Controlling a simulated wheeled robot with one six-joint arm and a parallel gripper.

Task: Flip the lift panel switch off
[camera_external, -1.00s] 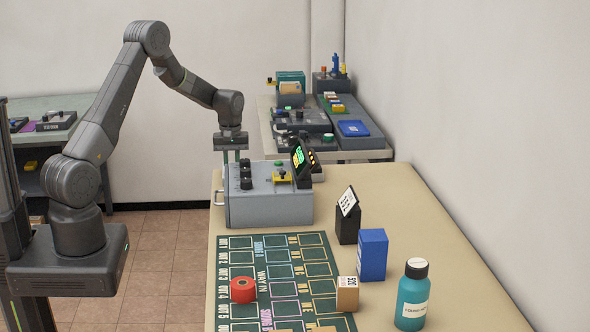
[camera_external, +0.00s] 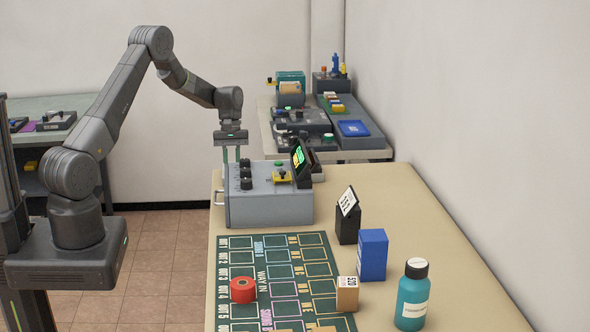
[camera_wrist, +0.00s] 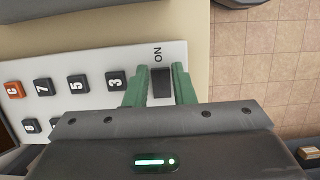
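The switch (camera_wrist: 161,84) is a black rocker on a white panel plate (camera_wrist: 75,65), with ON printed beside it, in the wrist view. My gripper (camera_wrist: 159,75) has two green fingers, apart, one on each side of the switch. I cannot tell if they touch it. The near part of the switch is hidden by my gripper body. In the external view my gripper (camera_external: 231,160) points down at the left end of a grey control box (camera_external: 270,208) on the table. The switch cannot be made out there.
Numbered black keys (camera_wrist: 115,81) and an orange C key (camera_wrist: 14,90) lie left of the switch. A lit display (camera_external: 299,160) stands on the box's right side. A black stand (camera_external: 347,222), blue box (camera_external: 372,255) and teal bottle (camera_external: 412,298) stand nearer on the table.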

